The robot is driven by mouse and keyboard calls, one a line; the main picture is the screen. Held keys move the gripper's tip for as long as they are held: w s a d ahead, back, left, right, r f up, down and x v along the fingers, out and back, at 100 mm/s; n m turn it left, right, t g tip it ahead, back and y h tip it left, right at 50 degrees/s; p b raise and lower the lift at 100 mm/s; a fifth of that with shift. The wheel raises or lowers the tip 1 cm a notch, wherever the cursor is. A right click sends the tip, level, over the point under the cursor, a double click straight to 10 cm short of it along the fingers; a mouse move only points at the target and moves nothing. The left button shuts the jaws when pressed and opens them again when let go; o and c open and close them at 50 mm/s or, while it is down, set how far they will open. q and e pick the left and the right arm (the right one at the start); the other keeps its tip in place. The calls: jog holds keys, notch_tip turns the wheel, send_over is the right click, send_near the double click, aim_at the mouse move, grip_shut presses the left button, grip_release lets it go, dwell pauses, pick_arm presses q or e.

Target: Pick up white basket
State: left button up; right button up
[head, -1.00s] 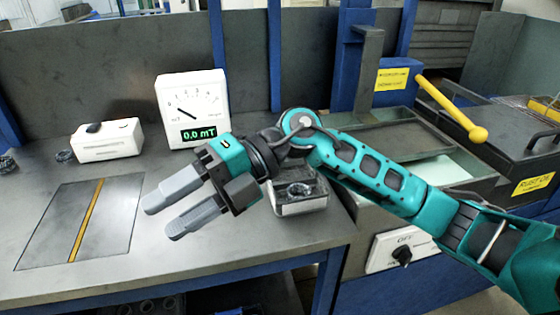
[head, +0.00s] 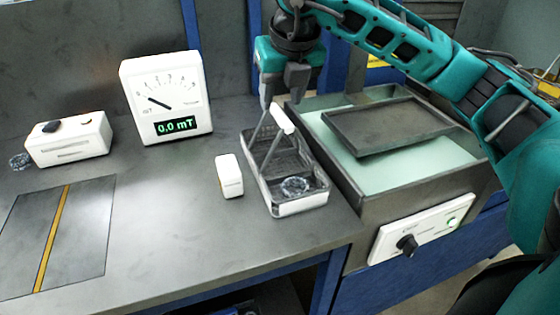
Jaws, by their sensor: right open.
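The white basket (head: 300,207) is a small long box with a dark inside, standing on the grey table by its right edge. A ring (head: 295,186) lies in its near end. The basket's handle stands up, with a white grip bar (head: 282,118) on top. My right gripper (head: 283,97) points down just above and behind the grip bar, with its fingers apart and nothing seen between them. I cannot tell whether a finger touches the handle. My left gripper is not in view.
A small white block (head: 230,176) stands close left of the basket. A white meter (head: 166,97) reading 0.0 mT is behind it. A white box (head: 68,139) is at the left. Right of the basket is a basin (head: 400,172) with a dark tray (head: 388,126). The front table is clear.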

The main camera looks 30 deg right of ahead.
aim_at(280, 114)
jog(key=x, duration=0.2)
jog(key=shift+w+f, duration=0.15)
jog(key=shift+f, duration=0.15)
jog(key=x, duration=0.5)
jog(key=shift+s+d, duration=0.1)
jog(key=shift+s, duration=0.25)
jog(key=shift+c, duration=0.2)
grip_shut()
